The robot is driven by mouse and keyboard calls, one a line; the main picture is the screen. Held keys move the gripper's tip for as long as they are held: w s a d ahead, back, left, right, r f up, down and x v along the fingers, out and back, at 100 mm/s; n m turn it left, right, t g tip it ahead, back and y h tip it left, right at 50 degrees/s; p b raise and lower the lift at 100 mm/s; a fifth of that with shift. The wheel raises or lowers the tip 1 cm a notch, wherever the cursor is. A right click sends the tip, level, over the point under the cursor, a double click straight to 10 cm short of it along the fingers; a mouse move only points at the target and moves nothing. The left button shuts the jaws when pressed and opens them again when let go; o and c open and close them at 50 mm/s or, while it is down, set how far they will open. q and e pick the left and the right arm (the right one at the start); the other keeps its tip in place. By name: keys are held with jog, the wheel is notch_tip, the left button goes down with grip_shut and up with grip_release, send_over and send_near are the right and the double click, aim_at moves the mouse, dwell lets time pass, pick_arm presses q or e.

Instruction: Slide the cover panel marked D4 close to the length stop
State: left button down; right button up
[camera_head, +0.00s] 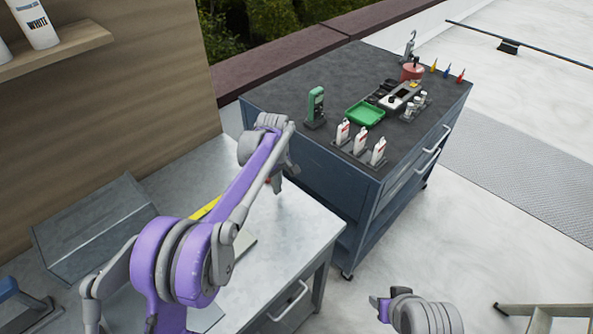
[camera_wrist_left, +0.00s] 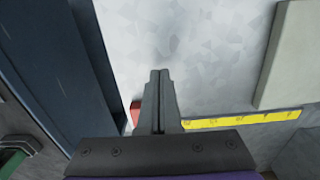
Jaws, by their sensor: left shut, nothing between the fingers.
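A pale grey-green flat panel (camera_wrist_left: 288,60) lies on the grey metal worktop at the right of the left wrist view. In the head view it shows partly behind my left arm (camera_head: 245,245). No D4 mark is legible on it. A yellow scale strip (camera_wrist_left: 245,119) runs beside it, and also shows in the head view (camera_head: 205,208). A small red block (camera_wrist_left: 135,113) is just left of my fingers; I cannot tell whether it is the length stop. My left gripper (camera_wrist_left: 159,73) is shut and empty over the worktop, apart from the panel.
A grey sloped box (camera_head: 95,225) sits at the left. The worktop's right part is bare.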

pick_arm(q)
jog(key=shift+w+d+p, duration=0.55)
jog(key=shift+w+d, duration=0.7)
jog(key=shift+w, duration=0.2)
jog(key=shift+w+d+p, duration=0.9)
jog(key=shift+w+d, duration=0.6)
jog(key=shift+w, duration=0.3)
pick_arm(e)
jog(key=shift+w+r, duration=0.25)
jog(key=shift+r, duration=0.45)
jog(key=shift+w+r, duration=0.3)
jog(key=shift+r, duration=0.35)
jog(key=shift+w+r, duration=0.25)
jog(key=shift+r, duration=0.45)
pick_arm(q)
jog(key=shift+r, duration=0.1)
notch_tip(320, 180, up, 7)
jog(key=p, duration=0.2)
pick_arm(e)
jog(key=r, duration=0.1)
jog(key=w+r, duration=0.1)
jog(key=r, duration=0.1)
jog(key=shift+w+r+t, duration=0.2)
jog(key=shift+w+t, duration=0.2)
